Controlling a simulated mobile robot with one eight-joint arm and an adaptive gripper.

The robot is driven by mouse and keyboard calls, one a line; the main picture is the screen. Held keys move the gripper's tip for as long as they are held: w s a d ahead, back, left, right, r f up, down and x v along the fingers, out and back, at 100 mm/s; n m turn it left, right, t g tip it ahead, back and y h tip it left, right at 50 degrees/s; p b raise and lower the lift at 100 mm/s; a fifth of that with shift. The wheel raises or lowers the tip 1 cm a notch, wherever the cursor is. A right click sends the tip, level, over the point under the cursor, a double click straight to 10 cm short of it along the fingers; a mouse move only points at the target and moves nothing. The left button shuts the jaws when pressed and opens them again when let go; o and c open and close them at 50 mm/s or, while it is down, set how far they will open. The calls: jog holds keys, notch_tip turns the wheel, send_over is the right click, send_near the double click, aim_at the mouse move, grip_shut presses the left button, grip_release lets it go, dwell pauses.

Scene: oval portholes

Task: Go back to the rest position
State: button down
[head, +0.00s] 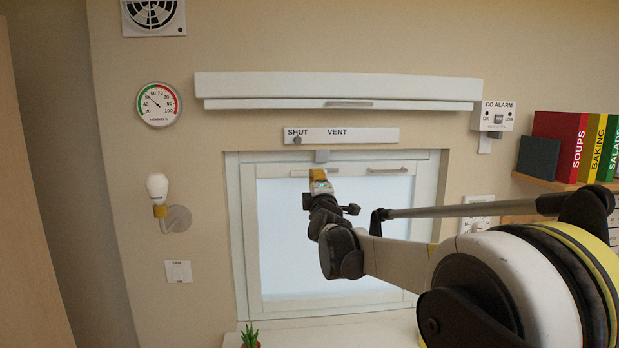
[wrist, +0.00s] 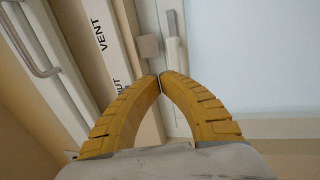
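My gripper (head: 319,176) is raised in front of the window (head: 285,235), near the top of its frame in the head view. In the wrist view, its two yellow fingers (wrist: 160,80) meet at the tips with nothing between them. A small grey block (wrist: 148,47) and a pale handle (wrist: 179,55) lie just beyond the fingertips there. My arm reaches in from the right and hides part of the window.
Above the window are a SHUT/VENT strip (head: 365,135) with its knob (head: 297,140) at SHUT, and a long white cover (head: 340,86). A wall lamp (head: 158,188) is at left. A bookshelf (head: 555,183) and CO alarm (head: 494,116) are at right.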

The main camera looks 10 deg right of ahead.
jog(key=r+v, duration=0.1)
jog(key=v, duration=0.6)
jog(key=s+d+f+m+g+b, duration=0.2)
jog(key=s+f+m+g+b, duration=0.2)
jog(key=s+f, duration=1)
jog(key=s+d+f+m+g+b, duration=0.3)
jog(key=s+f+m+g+b, duration=0.2)
jog(key=s+f+m+b, duration=0.3)
jog(key=s+d+f+m+g+b, duration=0.3)
jog(key=s+f+m+b, duration=0.3)
jog(key=s+f, duration=1.5)
notch_tip(320, 180, down, 6)
jog(key=g+b, duration=0.1)
jog(key=b, duration=0.3)
jog(key=shift+s+d, duration=0.25)
